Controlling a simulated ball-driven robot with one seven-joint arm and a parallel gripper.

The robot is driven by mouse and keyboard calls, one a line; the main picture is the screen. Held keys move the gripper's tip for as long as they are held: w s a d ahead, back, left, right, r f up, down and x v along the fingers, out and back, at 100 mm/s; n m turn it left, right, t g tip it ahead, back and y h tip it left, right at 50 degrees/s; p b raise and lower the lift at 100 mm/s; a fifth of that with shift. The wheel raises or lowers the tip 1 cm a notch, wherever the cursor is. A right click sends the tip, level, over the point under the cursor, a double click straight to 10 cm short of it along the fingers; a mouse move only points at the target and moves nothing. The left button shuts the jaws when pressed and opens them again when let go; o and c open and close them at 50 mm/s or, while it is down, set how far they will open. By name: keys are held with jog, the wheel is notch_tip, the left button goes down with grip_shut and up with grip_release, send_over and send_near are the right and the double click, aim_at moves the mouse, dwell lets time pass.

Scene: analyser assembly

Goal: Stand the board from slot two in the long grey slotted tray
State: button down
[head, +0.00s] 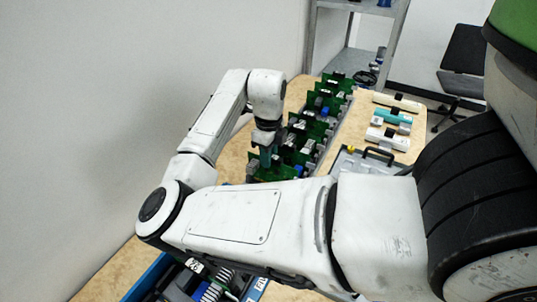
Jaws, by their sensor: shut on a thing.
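The long grey slotted tray (334,128) lies on the wooden bench past my forearm, with several green boards (321,103) standing upright in a row across it. My gripper (265,156) points down at the near end of this row. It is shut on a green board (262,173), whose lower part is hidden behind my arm. I cannot tell whether this board touches the tray. Slot numbers cannot be read from here.
A blue crate (150,279) with boards and parts is at the bottom, partly hidden by my arm. White and teal modules (391,116) and a grey case with a black handle (362,160) are right of the tray. A wall stands left; a metal shelf (352,60) stands behind.

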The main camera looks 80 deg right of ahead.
jog(key=shift+f+b, duration=0.4)
jog(key=shift+f, duration=0.75)
dwell(0.6)
jog(key=c, duration=0.8)
grip_release()
jog(key=shift+c, duration=0.2)
jog(key=shift+o, duration=0.4)
jog(key=shift+r+p, duration=1.6)
jog(key=shift+r, duration=0.4)
dwell(0.4)
jog(key=shift+r+p, duration=2.85)
jog(key=shift+r, duration=0.65)
jog(key=shift+f, duration=0.1)
